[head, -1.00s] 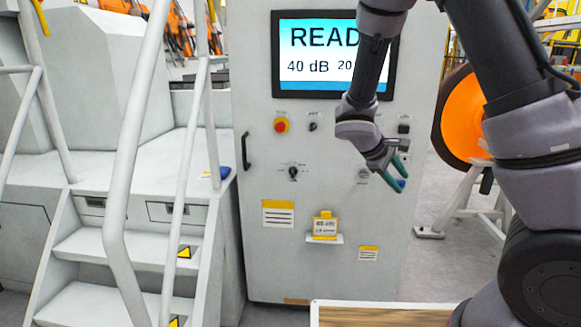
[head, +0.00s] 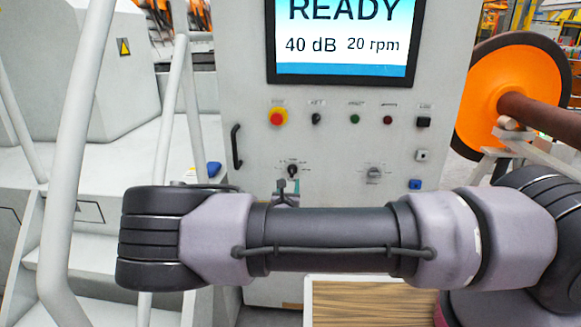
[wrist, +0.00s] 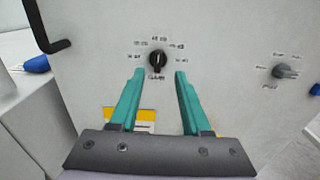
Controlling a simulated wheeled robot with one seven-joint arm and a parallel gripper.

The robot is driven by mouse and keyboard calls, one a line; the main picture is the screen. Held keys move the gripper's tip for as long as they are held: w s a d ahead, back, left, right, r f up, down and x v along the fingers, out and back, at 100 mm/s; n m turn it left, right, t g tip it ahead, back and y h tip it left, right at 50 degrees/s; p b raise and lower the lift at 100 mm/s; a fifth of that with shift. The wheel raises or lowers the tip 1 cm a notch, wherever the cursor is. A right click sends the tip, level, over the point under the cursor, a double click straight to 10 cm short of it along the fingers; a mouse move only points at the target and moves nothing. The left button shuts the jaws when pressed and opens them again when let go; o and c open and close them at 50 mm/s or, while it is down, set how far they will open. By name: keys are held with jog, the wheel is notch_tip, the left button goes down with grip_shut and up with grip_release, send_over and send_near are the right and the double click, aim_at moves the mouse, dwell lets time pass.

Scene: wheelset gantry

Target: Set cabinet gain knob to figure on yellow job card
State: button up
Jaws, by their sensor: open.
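The black gain knob (wrist: 157,60) sits on the grey cabinet front with small scale figures around it, too blurred to read. Its pale mark seems to point roughly up. It also shows in the head view (head: 292,170). My gripper (wrist: 159,72) is open and empty, its teal fingers spread just below and either side of the knob, seemingly apart from it. In the head view my gripper (head: 287,186) is mostly hidden behind my arm. The cabinet screen (head: 343,40) reads READY, 40 dB, 20 rpm.
A second grey knob (wrist: 285,71) is to the right. A red emergency button (head: 278,116) and small buttons are above. A black handle (head: 236,147) is at the cabinet's left edge. White stair rails stand left; an orange wheel (head: 510,95) stands right.

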aim_at(292, 169)
jog(key=w, duration=1)
jog(key=shift+w, duration=0.4)
jog(key=shift+d, duration=0.1)
grip_shut()
